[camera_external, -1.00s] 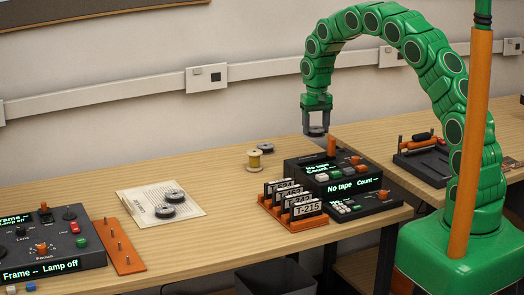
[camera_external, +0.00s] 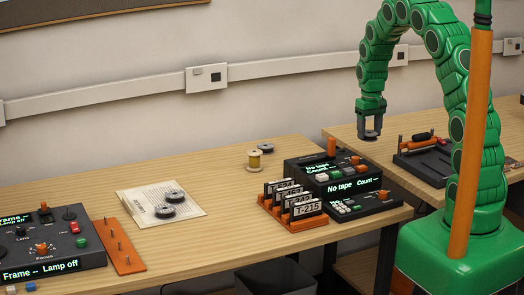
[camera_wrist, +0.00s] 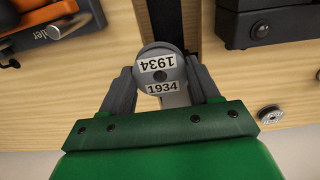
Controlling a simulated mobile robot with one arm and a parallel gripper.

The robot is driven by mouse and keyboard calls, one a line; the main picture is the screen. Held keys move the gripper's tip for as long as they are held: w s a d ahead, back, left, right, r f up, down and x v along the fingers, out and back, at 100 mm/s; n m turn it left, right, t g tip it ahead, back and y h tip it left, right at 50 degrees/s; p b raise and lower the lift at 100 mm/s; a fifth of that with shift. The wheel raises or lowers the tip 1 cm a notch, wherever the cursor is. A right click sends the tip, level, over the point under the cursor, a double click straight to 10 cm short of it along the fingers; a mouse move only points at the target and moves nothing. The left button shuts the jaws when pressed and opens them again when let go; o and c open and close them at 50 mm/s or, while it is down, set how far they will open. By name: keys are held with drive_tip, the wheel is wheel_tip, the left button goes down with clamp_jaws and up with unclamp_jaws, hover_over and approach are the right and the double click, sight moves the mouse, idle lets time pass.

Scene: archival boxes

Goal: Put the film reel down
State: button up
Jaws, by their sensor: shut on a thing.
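My gripper (camera_external: 370,130) is shut on a grey film reel (camera_external: 370,136) and points down from the arm. The reel hangs in the air above the gap between the two tables, right of the tape console. In the wrist view the reel (camera_wrist: 160,62) sits between the two fingers and carries two white labels reading 1934. Another small grey reel (camera_external: 265,148) lies behind a yellow spool (camera_external: 254,160). A labelled reel (camera_wrist: 270,115) shows at right in the wrist view.
The dark tape console (camera_external: 340,184) reads "No tape". An orange rack (camera_external: 290,224) with labelled tapes stands before it. A splicer-like device (camera_external: 425,155) sits on the right table. A viewer console (camera_external: 50,240) and orange peg board (camera_external: 120,247) are at left. The long table's middle is clear.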

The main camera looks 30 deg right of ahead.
wheel_tip(320, 180, up, 10)
drive_tip(key=s+a+n, duration=0.3)
drive_tip(key=a+n, duration=0.6)
drive_tip(key=a, duration=1.9)
drive_tip(key=s+a+n, duration=0.5)
drive_tip(key=s+a, duration=0.2)
drive_tip(key=a, duration=0.4)
drive_tip(key=s+a+n, duration=0.4)
drive_tip(key=s+a, duration=0.3)
drive_tip(key=a, duration=0.3)
hover_over(213, 205)
drive_tip(key=shift+s+d+f, duration=0.1)
drive_tip(key=shift+s+f, duration=0.1)
drive_tip(key=shift+f, duration=3.4)
drive_tip(key=shift+s+d+f, duration=0.1)
drive_tip(key=shift+s+f, duration=0.05)
drive_tip(key=shift+f, duration=3.4)
drive_tip(key=shift+w+a+f, duration=0.15)
drive_tip(key=shift+a+f, duration=0.05)
drive_tip(key=shift+f, duration=1.65)
